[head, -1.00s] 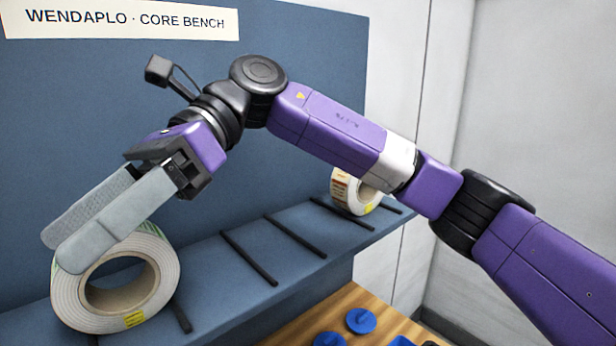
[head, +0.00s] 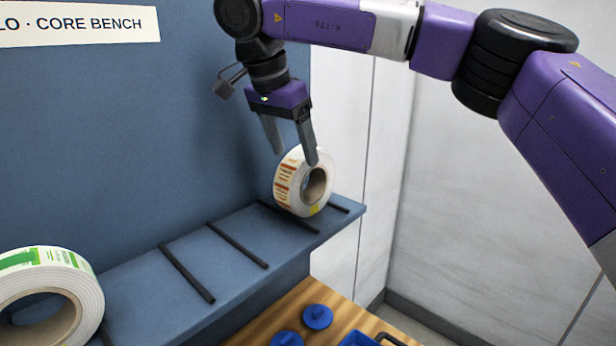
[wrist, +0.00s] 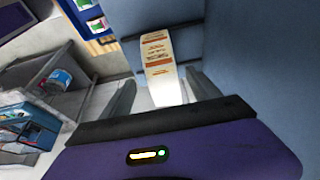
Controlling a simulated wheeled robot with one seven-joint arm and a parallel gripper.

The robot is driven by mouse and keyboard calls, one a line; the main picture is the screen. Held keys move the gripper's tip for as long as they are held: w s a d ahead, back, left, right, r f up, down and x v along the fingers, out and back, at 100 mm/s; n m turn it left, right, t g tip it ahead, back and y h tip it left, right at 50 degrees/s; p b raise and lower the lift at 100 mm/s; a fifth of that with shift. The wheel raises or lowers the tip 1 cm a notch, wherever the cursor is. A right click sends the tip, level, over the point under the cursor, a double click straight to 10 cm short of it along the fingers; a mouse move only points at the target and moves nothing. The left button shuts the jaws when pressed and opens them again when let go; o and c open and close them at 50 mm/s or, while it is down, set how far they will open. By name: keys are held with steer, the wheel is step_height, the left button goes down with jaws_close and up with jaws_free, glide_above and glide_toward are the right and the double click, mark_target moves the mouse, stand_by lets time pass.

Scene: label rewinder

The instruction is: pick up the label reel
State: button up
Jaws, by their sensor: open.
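A label reel (head: 288,187) with orange-red print and a cardboard core stands upright on the blue shelf, near its right end. My gripper (head: 292,158) points down at this reel from above, its fingers apart and its right finger overlapping the reel's top in the head view. In the wrist view the reel (wrist: 159,60) shows between and beyond the two open fingers. I cannot tell whether a finger touches it. A larger reel with green print (head: 85,285) stands at the left end of the shelf, partly cut off by the frame.
The blue shelf (head: 135,290) has several black divider bars across it, with bare spaces between the two reels. A blue back panel (head: 120,150) rises behind. Below is a wooden surface (head: 255,325) with blue knobbed pieces (head: 317,317).

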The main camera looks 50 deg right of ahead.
mark_target(310, 196)
steer(key=shift+d+r, duration=0.15)
steer(key=shift+d, duration=0.5)
steer(key=shift+d+f+h, duration=0.25)
steer(key=shift+h, duration=0.05)
steer(key=shift+p+x, duration=0.3)
steer(key=shift+x, duration=0.55)
steer(key=p+x, duration=0.1)
steer(key=x, duration=0.1)
steer(key=p+x, duration=0.1)
steer(key=x, duration=0.1)
steer(key=shift+w+d, duration=0.2)
steer(key=shift+d, duration=0.2)
steer(key=shift+d+f, duration=0.2)
steer(key=shift+f, duration=0.35)
steer(key=shift+r, duration=0.1)
jaws_close()
